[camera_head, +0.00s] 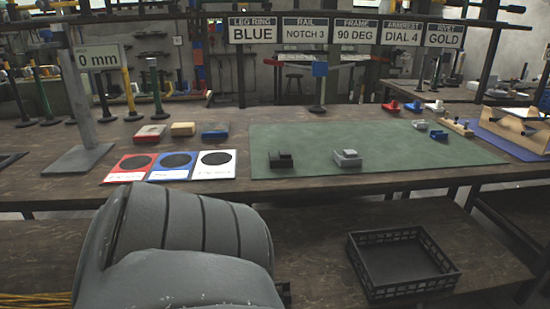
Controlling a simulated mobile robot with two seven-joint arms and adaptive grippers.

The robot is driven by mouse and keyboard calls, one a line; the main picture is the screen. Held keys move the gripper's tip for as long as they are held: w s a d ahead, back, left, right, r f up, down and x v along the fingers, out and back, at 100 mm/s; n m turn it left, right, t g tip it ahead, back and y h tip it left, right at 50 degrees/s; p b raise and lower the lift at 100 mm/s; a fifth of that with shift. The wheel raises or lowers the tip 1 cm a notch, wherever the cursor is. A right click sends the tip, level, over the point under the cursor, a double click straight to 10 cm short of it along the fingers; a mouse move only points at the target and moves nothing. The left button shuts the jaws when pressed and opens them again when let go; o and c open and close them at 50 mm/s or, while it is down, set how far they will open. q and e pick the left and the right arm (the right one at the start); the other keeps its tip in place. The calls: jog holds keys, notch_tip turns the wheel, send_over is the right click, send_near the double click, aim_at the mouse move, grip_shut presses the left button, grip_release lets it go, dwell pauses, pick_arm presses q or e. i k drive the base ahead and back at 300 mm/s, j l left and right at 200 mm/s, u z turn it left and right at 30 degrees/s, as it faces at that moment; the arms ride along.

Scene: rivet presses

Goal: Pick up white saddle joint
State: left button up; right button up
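A small white piece (434,106) lies at the far right of the bench, beyond the green mat. It is the right-hand one in a row with a blue piece (413,106) and a red piece (391,106). It looks like the white saddle joint, but it is too small to make out its shape. Neither of my grippers shows in the head view.
Red, blue and white cards (214,172) lie left of the mat, with several blocks behind them. A grey stand (80,158) is at the left. A black crate (401,264) sits on the lower shelf. A large grey ribbed form hides the lower left. The mat's middle is clear.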

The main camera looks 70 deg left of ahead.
aim_at(420, 125)
jog(key=u, duration=1.95)
